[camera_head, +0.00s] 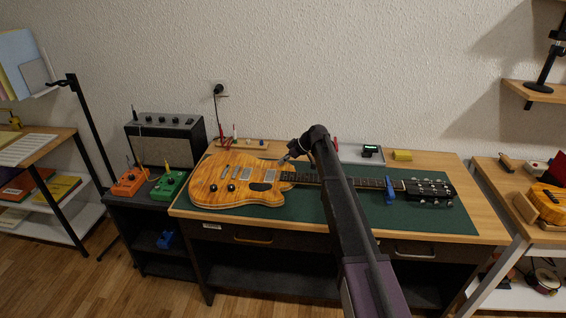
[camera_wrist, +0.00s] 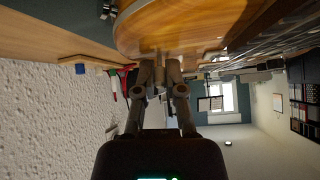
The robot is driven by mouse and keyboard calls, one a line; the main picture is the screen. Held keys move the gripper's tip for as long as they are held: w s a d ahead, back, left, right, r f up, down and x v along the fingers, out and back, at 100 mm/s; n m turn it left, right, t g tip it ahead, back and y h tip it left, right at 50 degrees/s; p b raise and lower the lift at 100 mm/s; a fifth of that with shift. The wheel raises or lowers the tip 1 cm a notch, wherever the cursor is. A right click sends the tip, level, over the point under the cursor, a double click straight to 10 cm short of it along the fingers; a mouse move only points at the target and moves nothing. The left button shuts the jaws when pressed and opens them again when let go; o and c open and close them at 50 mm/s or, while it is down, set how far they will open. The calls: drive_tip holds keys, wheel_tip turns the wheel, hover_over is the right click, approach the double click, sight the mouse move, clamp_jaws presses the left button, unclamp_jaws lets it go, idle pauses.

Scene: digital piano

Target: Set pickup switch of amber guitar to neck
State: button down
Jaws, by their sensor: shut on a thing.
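The amber guitar (camera_head: 213,186) lies face up on a green mat (camera_head: 300,206), its neck pointing right. In the wrist view, its amber body (camera_wrist: 190,22) fills the upper middle. My gripper (camera_head: 284,160) reaches down at the upper part of the body, near where the neck joins. In the wrist view, the fingers of my gripper (camera_wrist: 160,64) are close together at the guitar's face, shut on the small pickup switch. The switch is hidden between the fingertips, so I cannot see which way it leans.
A blue neck support (camera_head: 389,190) holds the guitar neck. A grey tray (camera_head: 350,153) with a small tuner (camera_head: 370,150) and a yellow block (camera_head: 402,155) lie behind the neck. An amplifier (camera_head: 165,143) and orange (camera_head: 130,181) and green (camera_head: 168,185) pedals stand left.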

drive_tip(key=shift+d, duration=0.1)
drive_tip(key=c, duration=0.7)
unclamp_jaws()
drive_tip(key=shift+a+r+p, duration=0.1)
drive_tip(key=shift+a+p, duration=0.1)
drive_tip(key=shift+p, duration=0.2)
